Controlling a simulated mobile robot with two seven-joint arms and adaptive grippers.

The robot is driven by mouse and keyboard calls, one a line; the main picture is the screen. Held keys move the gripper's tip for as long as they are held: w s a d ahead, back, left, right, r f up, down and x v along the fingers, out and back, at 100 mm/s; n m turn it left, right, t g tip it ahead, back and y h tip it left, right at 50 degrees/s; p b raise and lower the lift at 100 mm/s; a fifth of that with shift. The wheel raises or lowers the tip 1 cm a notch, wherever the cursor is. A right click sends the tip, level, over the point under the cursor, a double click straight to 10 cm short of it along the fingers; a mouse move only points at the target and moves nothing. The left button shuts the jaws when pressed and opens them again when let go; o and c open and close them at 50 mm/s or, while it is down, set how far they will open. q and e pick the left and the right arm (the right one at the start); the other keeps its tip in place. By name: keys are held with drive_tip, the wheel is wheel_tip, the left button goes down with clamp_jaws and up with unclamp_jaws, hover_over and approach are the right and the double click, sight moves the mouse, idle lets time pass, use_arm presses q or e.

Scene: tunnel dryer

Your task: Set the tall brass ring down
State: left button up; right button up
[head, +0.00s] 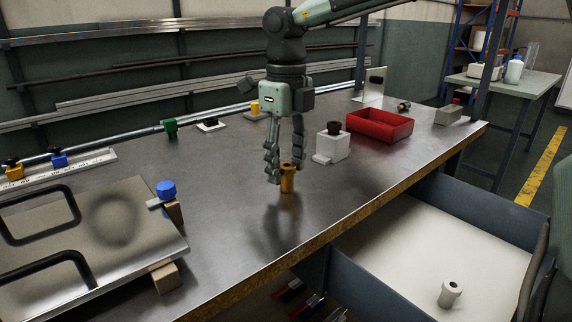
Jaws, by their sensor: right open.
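The tall brass ring (287,180) stands upright on the grey metal bench top (232,215), near the bench's middle. My right gripper (284,172) points down from above with its fingers around the upper part of the ring. The fingers are open, one on the left and one on the right of the ring. The left finger hangs a little in front of it. I cannot tell whether either finger touches the ring. My left gripper is not in view.
A light block with a dark ring (333,127) and a red tray (380,125) stand right of the gripper. A plate with black handles (120,225) lies at the left. An open drawer (425,250) holds a pale ring (450,293). Bench space in front is clear.

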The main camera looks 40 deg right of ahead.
sight(286, 165)
wheel_tip(286, 165, up, 11)
drive_tip(key=shift+r, duration=0.2)
idle(0.4)
